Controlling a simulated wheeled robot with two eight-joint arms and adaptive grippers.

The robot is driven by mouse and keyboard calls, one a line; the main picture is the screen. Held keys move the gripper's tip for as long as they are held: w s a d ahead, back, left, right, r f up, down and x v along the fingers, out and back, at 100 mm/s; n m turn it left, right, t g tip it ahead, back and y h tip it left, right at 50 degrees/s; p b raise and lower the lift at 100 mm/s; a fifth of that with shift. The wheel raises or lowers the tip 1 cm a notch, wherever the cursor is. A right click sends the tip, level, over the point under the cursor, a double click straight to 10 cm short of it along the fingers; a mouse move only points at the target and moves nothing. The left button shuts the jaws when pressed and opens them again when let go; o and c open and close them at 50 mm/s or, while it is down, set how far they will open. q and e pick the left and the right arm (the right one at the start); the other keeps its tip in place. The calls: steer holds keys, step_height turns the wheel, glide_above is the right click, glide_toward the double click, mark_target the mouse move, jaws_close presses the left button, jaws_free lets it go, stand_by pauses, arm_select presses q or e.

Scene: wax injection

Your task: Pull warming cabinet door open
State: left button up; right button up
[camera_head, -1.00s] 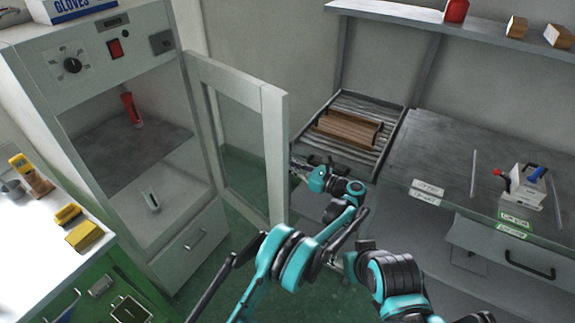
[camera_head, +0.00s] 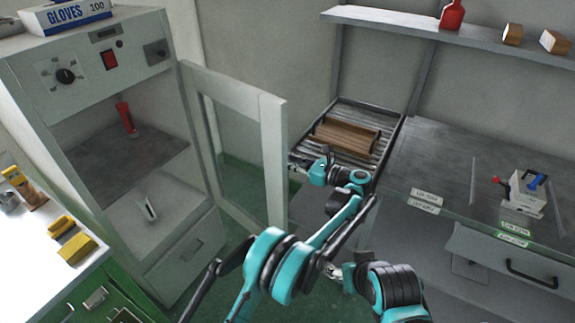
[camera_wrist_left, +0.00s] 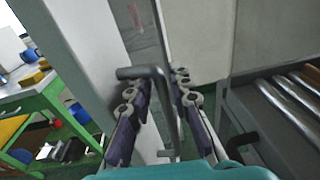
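The grey warming cabinet (camera_head: 85,107) stands at the left in the head view. Its framed door (camera_head: 272,160) with a clear pane is swung wide, standing out from the right side of the opening. My left gripper (camera_head: 298,164) is at the outer face of the door's free edge. In the left wrist view its two fingers (camera_wrist_left: 160,100) lie on either side of the metal bar handle (camera_wrist_left: 163,112), with a gap between fingers and bar. The door also shows in that view (camera_wrist_left: 85,50).
A red tube (camera_head: 126,119) stands on the cabinet's shelf (camera_head: 110,165). A roller rack (camera_head: 385,120) with brown blocks (camera_head: 345,137) and a grey bench (camera_head: 450,165) stand to the right. A white worktop (camera_head: 25,260) is at lower left. Green floor shows beyond the door.

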arm_select(q)
steer(key=shift+t+y, duration=0.3)
steer(key=shift+y, duration=0.2)
steer(key=r, duration=0.4)
steer(key=shift+a+r, duration=0.1)
steer(key=shift+a, duration=0.25)
steer(key=f+h, duration=0.1)
steer(key=f, duration=0.2)
steer(key=shift+d+f+g, duration=0.15)
steer(key=shift+d+g, duration=0.05)
steer(key=shift+g, duration=0.2)
steer(key=shift+s, duration=0.25)
steer(key=w+d+p, duration=0.1)
steer(key=d, duration=0.8)
arm_select(e)
steer(key=shift+s+a+r, duration=0.1)
steer(key=shift+s+r, duration=0.1)
steer(key=shift+r, duration=0.35)
steer(key=shift+s+a+r, duration=0.1)
steer(key=shift+s+r, duration=0.05)
steer(key=shift+r, duration=0.35)
